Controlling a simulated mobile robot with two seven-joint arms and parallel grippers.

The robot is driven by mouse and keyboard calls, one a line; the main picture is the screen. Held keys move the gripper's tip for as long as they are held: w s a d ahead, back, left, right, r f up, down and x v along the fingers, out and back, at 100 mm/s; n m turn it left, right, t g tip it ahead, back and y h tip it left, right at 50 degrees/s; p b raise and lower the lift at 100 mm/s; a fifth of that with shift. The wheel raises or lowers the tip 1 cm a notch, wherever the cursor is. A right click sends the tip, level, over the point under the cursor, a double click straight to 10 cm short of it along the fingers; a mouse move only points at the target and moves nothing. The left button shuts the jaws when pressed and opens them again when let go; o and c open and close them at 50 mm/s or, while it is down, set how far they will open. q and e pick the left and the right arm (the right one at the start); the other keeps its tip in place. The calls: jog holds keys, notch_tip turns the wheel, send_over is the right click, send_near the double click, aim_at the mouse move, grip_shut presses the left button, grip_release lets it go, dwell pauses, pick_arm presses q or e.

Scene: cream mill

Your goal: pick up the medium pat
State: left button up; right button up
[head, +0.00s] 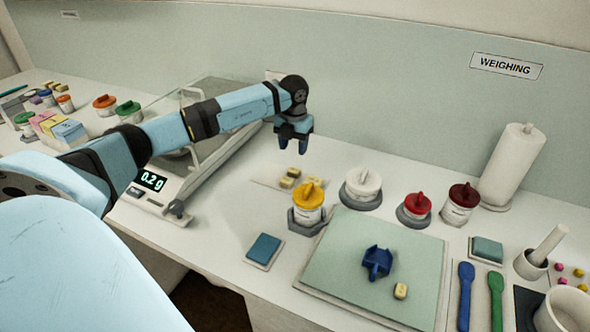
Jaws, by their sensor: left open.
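Several small yellow pats (286,183) lie close together on a pale sheet (264,181) behind the yellow-lidded jar. Another small pale-yellow pat (400,291) lies alone on the green mat (340,262). I cannot tell from size which one is the medium pat. My left gripper (293,146) is open and points down, above the pats on the sheet and apart from them. Nothing shows between its fingers. My right gripper is not in view.
A scale (165,196) reading 0.2 g stands left, partly behind my left arm. Jars with yellow (308,194), white (361,183), red (415,206) and dark red lids stand near the pats. A paper roll (510,165) stands right.

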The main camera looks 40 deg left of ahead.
aim_at(294, 172)
pick_arm(q)
jog(key=f, duration=0.8)
jog(key=shift+w+d+p, duration=0.15)
jog(key=shift+w+p, duration=0.15)
jog(key=shift+p, duration=0.1)
jog(key=c, duration=0.7)
